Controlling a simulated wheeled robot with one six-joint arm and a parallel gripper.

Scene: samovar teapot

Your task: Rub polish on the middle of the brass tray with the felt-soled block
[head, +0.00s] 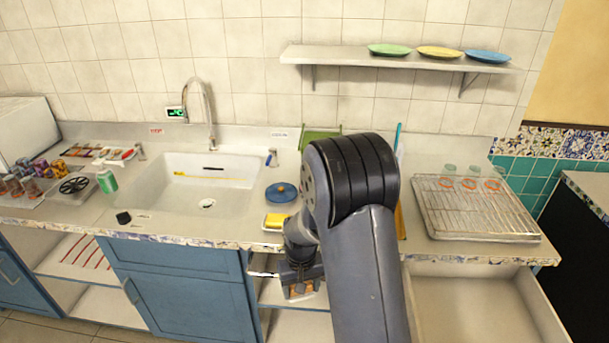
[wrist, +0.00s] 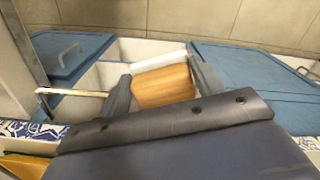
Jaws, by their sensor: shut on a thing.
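My gripper (head: 300,284) is low in front of the counter edge, below counter height, in the head view. In the wrist view my gripper (wrist: 164,86) is shut on the wooden block (wrist: 165,87), one finger on each side. The block has a pale white layer, likely its felt sole, along its far edge. In the head view the block (head: 301,292) shows only as a small orange-brown patch. I cannot make out the brass tray in either view; my arm hides part of the counter.
The sink (head: 206,184) lies left of my arm, with a yellow sponge (head: 276,222) and a blue lidded pot (head: 281,192) beside it. A wire rack (head: 474,212) with glasses stands right, above an open drawer (head: 480,307). Blue cabinet doors (head: 190,298) are below.

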